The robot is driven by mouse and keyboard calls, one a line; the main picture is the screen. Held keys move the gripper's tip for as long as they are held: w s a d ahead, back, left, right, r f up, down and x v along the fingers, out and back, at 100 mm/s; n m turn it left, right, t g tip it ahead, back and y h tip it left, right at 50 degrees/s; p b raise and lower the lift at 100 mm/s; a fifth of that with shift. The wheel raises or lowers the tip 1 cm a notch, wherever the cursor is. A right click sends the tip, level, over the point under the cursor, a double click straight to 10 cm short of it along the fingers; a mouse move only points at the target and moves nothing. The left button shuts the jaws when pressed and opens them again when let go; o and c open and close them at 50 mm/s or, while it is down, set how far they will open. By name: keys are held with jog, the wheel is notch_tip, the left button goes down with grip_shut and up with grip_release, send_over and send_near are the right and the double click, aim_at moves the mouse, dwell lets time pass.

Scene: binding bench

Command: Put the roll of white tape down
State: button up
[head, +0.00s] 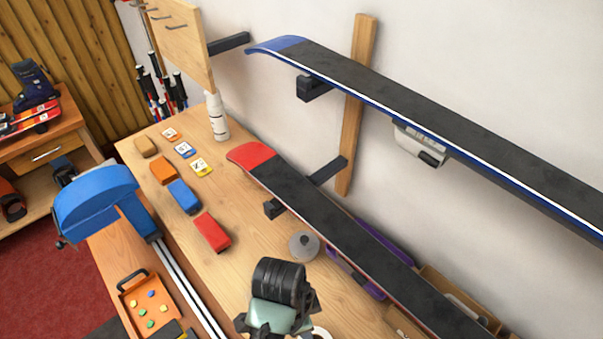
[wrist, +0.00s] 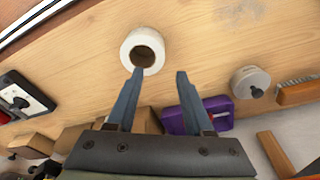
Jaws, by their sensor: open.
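The roll of white tape (wrist: 157,42) lies flat on the wooden bench in the wrist view, its round hole facing up. In the head view only a small white part of it (head: 322,332) shows at the bottom edge, beside my gripper. My gripper (wrist: 160,72) is open. Its left fingertip overlaps the near rim of the roll in the picture; whether it touches or reaches into the hole I cannot tell. The right fingertip is clear of the roll, over bare wood. Nothing is held between the fingers.
A grey knobbed disc (head: 303,245) stands on the bench (head: 235,285). A ski with a red tip (head: 250,154) overhangs the right side, near a purple box (wrist: 185,119). Red (head: 211,232), blue (head: 184,197) and orange (head: 163,170) blocks lie left. Bare wood surrounds the roll's far side.

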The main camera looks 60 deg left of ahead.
jog(key=shift+s+r, duration=0.15)
jog(key=shift+r, duration=1.2)
jog(key=shift+s, duration=0.1)
